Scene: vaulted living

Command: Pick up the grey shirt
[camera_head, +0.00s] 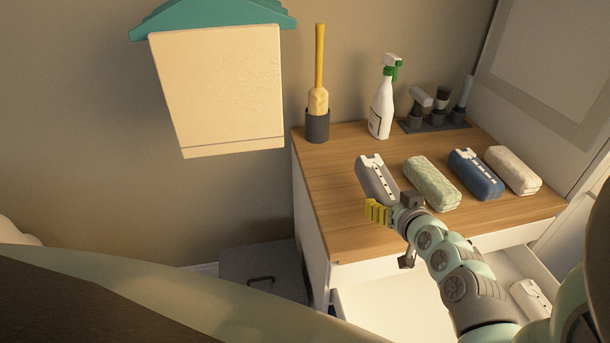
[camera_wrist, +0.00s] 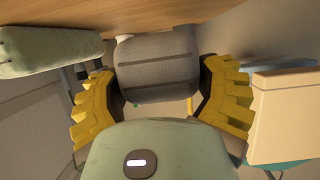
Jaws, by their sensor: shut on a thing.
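The grey shirt (camera_head: 373,180) is a rolled bundle with a white buttoned strip, at the left of the wooden counter top (camera_head: 345,225). It also shows in the wrist view as a grey roll (camera_wrist: 157,65) between the yellow fingers. My gripper (camera_head: 378,211) is at the near end of the shirt and shut on it; it also shows in the wrist view (camera_wrist: 157,98). Whether the shirt rests on the counter or is slightly raised I cannot tell. The fingers hide part of its near end.
Right of it lie a green roll (camera_head: 432,183), a blue shirt roll (camera_head: 476,174) and a beige roll (camera_head: 513,170). Behind stand a spray bottle (camera_head: 381,108) and a yellow brush in a holder (camera_head: 317,125). An open drawer (camera_head: 375,310) is below; a cream towel (camera_head: 220,90) hangs left.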

